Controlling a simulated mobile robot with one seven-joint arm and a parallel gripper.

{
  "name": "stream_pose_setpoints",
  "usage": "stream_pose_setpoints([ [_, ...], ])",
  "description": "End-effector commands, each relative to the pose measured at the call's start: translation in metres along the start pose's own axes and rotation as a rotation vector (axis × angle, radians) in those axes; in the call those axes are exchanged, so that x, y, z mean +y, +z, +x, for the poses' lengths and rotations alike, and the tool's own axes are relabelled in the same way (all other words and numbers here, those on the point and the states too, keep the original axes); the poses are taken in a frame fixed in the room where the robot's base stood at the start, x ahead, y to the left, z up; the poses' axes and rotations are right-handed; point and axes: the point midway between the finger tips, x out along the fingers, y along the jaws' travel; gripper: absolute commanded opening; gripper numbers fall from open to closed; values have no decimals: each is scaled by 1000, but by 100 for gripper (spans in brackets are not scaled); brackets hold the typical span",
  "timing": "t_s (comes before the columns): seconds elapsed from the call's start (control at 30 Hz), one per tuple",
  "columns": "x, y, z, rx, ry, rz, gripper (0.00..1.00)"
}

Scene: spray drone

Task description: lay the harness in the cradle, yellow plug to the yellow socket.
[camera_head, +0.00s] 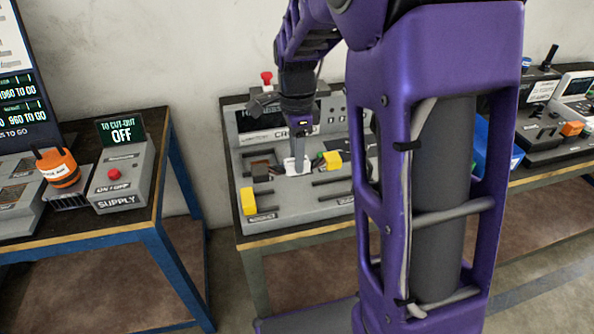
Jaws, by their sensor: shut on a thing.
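The grey cradle (310,211) stands on the middle bench, with dark slots across its top. My gripper (296,161) points down over its middle, shut on a small white part (297,167) that looks like the body of the harness. A yellow block (332,160), apparently the harness's yellow plug, shows just right of the gripper, with a dark and green bit beside it. A dark end (261,173) shows to the left. Another yellow block (247,201), perhaps the yellow socket, sits at the cradle's front left. Whether the harness touches the cradle I cannot tell.
My purple arm hides the cradle's right side. A red knob (266,78) stands at its back. The left bench holds a supply box (124,178) with a red button and an orange cylinder (57,167). A blue bin (498,146) stands to the right.

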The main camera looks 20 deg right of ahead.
Motion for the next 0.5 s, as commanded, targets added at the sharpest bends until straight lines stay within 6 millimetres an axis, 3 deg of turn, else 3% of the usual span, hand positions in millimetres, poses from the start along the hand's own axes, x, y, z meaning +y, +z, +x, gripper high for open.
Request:
stream_pose_setpoints([
  [0.23,0,-1,-16,-1,0,-152,0],
  [0.5,0,-2,-16,-3,1,-637,0],
])
